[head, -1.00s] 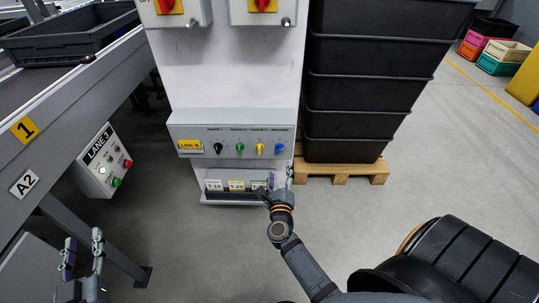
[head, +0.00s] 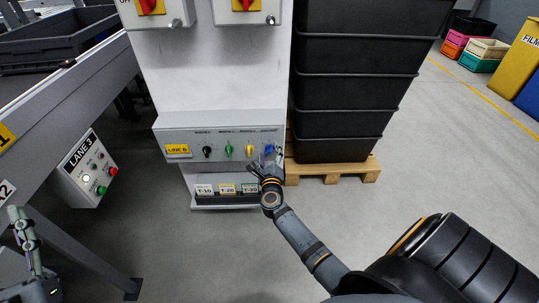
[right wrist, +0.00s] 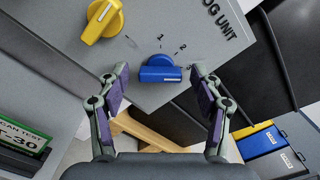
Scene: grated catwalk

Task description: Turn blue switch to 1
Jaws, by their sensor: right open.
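The blue switch (right wrist: 160,74) is a rotary knob on the grey panel. Its white mark is on the knob's right side, and the numerals 1 and 2 stand above it. In the head view the blue switch (head: 269,149) is at the right end of the knob row, partly hidden by my right gripper (head: 266,161). In the right wrist view my right gripper (right wrist: 160,82) is open, one finger on each side of the blue switch, not visibly touching it. My left gripper (head: 25,236) is at the lower left edge, only partly visible.
Yellow (head: 249,151), green (head: 229,151) and black (head: 207,152) knobs sit left of the blue one. Below are label tags (head: 227,189). Black crates (head: 340,124) on a pallet (head: 330,172) stand close right. The LANE 3 box (head: 86,170) is at left.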

